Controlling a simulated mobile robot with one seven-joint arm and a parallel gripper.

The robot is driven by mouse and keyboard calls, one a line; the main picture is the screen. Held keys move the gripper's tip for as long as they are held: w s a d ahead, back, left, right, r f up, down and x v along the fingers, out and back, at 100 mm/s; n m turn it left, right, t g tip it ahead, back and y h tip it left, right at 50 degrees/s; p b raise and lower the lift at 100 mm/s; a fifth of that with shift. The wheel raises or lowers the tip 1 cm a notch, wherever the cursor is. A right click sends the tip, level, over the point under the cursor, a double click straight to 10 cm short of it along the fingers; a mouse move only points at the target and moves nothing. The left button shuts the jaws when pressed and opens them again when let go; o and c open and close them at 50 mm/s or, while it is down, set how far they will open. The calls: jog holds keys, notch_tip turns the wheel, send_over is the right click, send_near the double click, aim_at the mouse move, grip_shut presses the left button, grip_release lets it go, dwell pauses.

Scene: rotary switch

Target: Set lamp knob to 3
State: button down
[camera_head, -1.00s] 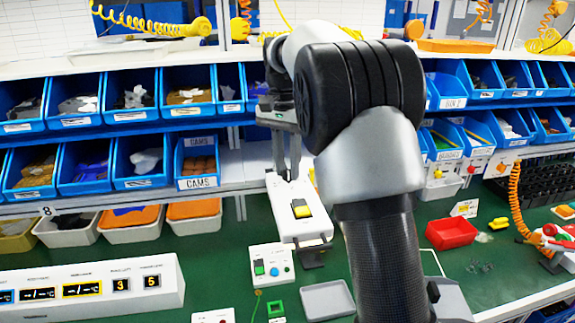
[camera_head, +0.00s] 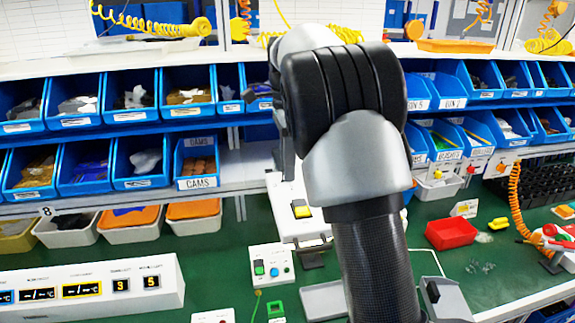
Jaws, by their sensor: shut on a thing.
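A long white device (camera_head: 306,229) with a yellow-topped black switch (camera_head: 301,209) stands on the green bench, left of my arm. My gripper (camera_head: 287,172) points down at the far end of this device, mostly hidden behind my own wrist. One grey finger shows along the wrist's left edge. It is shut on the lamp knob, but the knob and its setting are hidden. A white display panel (camera_head: 90,291) at lower left shows several small screens. Two of them read 3 and 5; their labels are too small to read.
Blue bins (camera_head: 137,105) fill two shelf rows behind the bench. A small white control box (camera_head: 271,264) with green and blue buttons stands nearer. A grey tray (camera_head: 323,300) lies in front. A red bin (camera_head: 450,234) stands to the right. Green bench shows between them.

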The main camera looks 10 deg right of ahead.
jog(key=shift+m, duration=0.5)
jog(key=c, duration=1.5)
grip_release()
jog(key=shift+r, duration=0.1)
jog(key=shift+w+r, duration=0.15)
jog(key=shift+r, duration=2.8)
jog(key=shift+w+r, duration=0.1)
jog(key=shift+r, duration=2.85)
